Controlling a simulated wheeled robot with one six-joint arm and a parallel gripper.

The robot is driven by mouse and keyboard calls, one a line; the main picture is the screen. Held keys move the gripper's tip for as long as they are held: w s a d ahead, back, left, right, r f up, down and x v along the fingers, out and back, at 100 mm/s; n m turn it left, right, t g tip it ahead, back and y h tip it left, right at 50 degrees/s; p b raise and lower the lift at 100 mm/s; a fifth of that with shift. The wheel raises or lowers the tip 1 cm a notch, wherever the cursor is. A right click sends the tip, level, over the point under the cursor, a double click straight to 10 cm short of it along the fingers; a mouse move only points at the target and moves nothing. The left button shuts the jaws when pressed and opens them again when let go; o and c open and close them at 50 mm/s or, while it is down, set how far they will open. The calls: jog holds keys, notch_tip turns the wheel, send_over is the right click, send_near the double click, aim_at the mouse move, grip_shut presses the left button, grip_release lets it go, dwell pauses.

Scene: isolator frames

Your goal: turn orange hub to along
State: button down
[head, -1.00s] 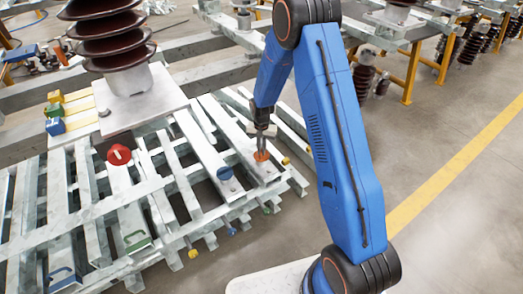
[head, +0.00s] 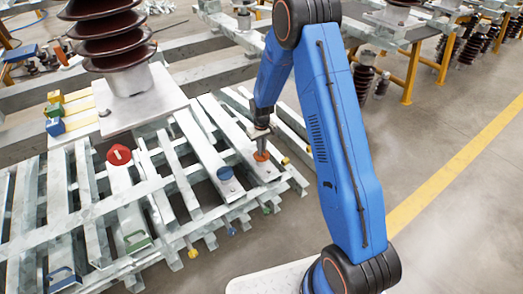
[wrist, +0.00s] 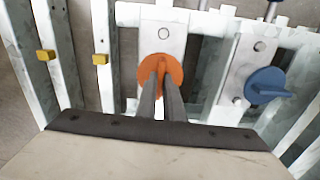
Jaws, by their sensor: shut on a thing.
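The orange hub (wrist: 146,72) is a round disc with a raised grip bar, mounted on a pale metal strip of the frame. It also shows in the head view (head: 261,156), below my gripper. My gripper (wrist: 162,82) is shut on the hub's grip bar, with both fingers close together over the disc's middle. The fingers hide much of the bar. In the wrist view the visible end of the bar points up the picture, roughly in line with the strip.
A blue hub (wrist: 267,86) is close on the right in the wrist view. Yellow blocks (wrist: 100,59) sit on bars at the left. In the head view a red hub (head: 119,154) and a large brown insulator (head: 108,38) stand further left. Open floor lies right.

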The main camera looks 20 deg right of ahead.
jog(key=shift+n, duration=0.3)
jog(key=c, duration=1.9)
grip_release()
jog(key=shift+o, duration=0.2)
notch_tip(320, 180, up, 17)
jog(key=shift+r, duration=0.2)
